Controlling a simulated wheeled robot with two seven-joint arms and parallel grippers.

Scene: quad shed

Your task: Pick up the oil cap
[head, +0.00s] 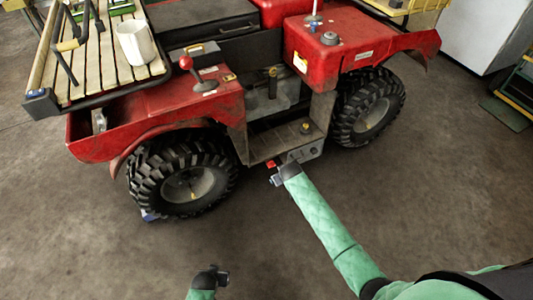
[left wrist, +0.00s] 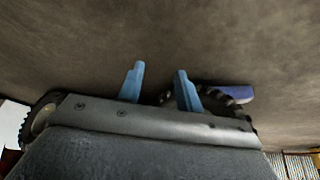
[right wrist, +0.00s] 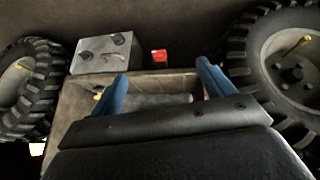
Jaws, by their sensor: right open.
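I cannot tell for certain which part is the oil cap. A small red block-like piece (head: 270,163) shows at the near edge of the quad's footwell, beside a grey box (head: 310,150). In the right wrist view the red piece (right wrist: 159,57) lies just beyond and between my fingertips. A yellow-and-dark knob (head: 305,127) sits on the footwell floor, and a dark round cap (head: 329,38) is on the red bodywork. My right gripper (head: 275,174) is open and empty at the footwell edge. My left gripper (left wrist: 159,68) is open and empty, low over bare floor.
The red quad (head: 200,110) fills the upper middle, with treaded tyres (head: 185,175) on both sides of the footwell. A slatted rack (head: 105,65) carries a white mug (head: 136,42). A blue item (head: 150,215) lies by the left tyre. The front floor is clear.

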